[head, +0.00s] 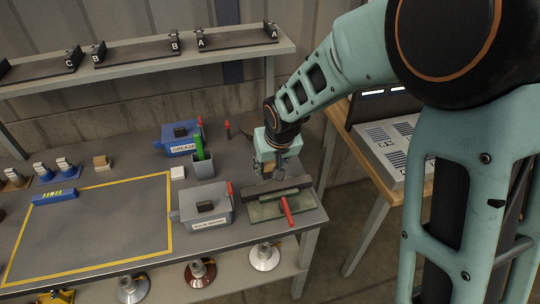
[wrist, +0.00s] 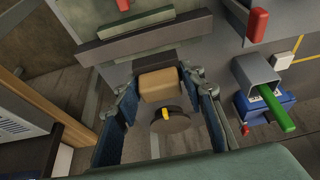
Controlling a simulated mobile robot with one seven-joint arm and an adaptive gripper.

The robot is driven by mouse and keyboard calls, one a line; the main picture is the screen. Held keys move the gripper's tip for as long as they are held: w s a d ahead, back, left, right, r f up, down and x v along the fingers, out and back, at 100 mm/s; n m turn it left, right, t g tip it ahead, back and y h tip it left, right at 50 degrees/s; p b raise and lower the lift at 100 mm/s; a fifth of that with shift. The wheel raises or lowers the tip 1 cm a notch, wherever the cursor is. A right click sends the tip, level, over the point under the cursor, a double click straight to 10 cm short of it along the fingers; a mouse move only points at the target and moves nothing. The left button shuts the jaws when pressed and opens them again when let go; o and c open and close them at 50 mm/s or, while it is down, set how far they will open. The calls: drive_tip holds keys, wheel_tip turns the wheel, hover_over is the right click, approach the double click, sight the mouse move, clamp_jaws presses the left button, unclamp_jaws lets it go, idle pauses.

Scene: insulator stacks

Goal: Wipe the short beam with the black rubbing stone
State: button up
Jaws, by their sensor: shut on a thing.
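My gripper (head: 267,176) is shut on a tan block (wrist: 160,85), which shows between the fingers in the wrist view. A dark grey beam (head: 285,186) lies across the green fixture (head: 268,211) at the bench's right end. It also shows in the wrist view (wrist: 140,46), with a shorter grey-green bar (wrist: 155,17) beyond it. The gripper is above and behind the beam; whether the block touches it is unclear.
A red handle (head: 287,211) sticks up at the fixture. A grey lidded box (head: 205,207) stands left of it. Behind are a blue grease box (head: 181,140), a grey cup (head: 203,166) with a green handle, and a dark round disc (wrist: 170,122). The yellow-outlined area (head: 100,225) is mostly clear.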

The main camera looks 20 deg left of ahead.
drive_tip(key=shift+r+p, duration=0.55)
drive_tip(key=shift+r, duration=0.7)
drive_tip(key=shift+f, duration=0.1)
